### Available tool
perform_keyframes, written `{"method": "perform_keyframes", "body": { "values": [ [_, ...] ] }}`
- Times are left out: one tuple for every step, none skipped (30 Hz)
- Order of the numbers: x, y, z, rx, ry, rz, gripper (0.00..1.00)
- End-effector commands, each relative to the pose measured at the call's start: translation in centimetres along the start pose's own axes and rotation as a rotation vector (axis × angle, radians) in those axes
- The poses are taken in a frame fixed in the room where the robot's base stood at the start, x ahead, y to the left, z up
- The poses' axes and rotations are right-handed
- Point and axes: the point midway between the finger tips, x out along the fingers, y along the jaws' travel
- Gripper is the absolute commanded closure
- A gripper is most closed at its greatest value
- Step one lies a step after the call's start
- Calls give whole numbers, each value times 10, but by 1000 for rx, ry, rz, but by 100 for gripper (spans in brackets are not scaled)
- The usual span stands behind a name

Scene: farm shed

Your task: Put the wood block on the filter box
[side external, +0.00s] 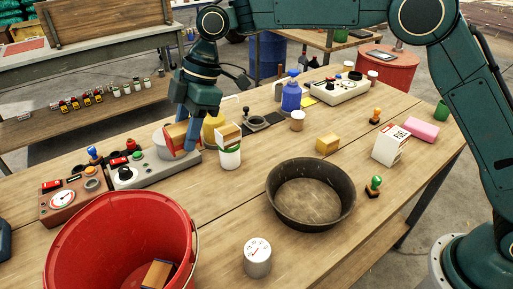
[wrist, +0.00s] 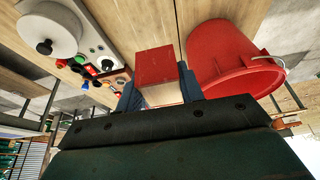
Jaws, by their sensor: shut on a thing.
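My gripper (side external: 183,138) points down over the left part of the table in the side view. It is shut on a block with a red face and a pale tan side, which I take as the wood block (side external: 174,133). In the wrist view the block (wrist: 156,68) sits between the two blue fingers of my gripper (wrist: 160,90). The fingers hide part of it in the side view. A white box with dark and red print (side external: 389,147), likely the filter box, stands upright on the right of the table, well apart from my gripper.
A red bucket (side external: 118,235) with a small box inside stands front left; control boxes (side external: 140,172) lie below my gripper. A white jar (side external: 230,157), blue bottle (side external: 291,96), dark round pan (side external: 311,194), yellow block (side external: 327,143) and green-knobbed stamp (side external: 374,187) stand rightward.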

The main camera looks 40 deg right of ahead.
Motion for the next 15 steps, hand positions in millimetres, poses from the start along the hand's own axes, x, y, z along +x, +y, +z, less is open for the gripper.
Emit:
{"method": "perform_keyframes", "body": {
  "values": [
    [-5,3,6,14,0,7,85],
    [-7,5,9,24,0,11,85],
    [-12,7,15,38,1,17,85],
    [-16,9,20,50,1,23,85],
    [-20,12,25,65,1,29,85],
    [-26,15,34,86,0,36,85],
    [-31,17,40,104,0,44,85],
    [-37,20,48,122,1,52,85],
    [-44,23,58,149,0,63,85],
    [-50,25,67,169,0,71,85],
    [-57,28,75,191,1,81,85],
    [-65,30,88,221,0,93,85],
    [-72,32,96,243,1,103,85],
    [-78,33,106,267,1,113,85],
    [-87,35,119,298,0,125,85]
  ]
}}
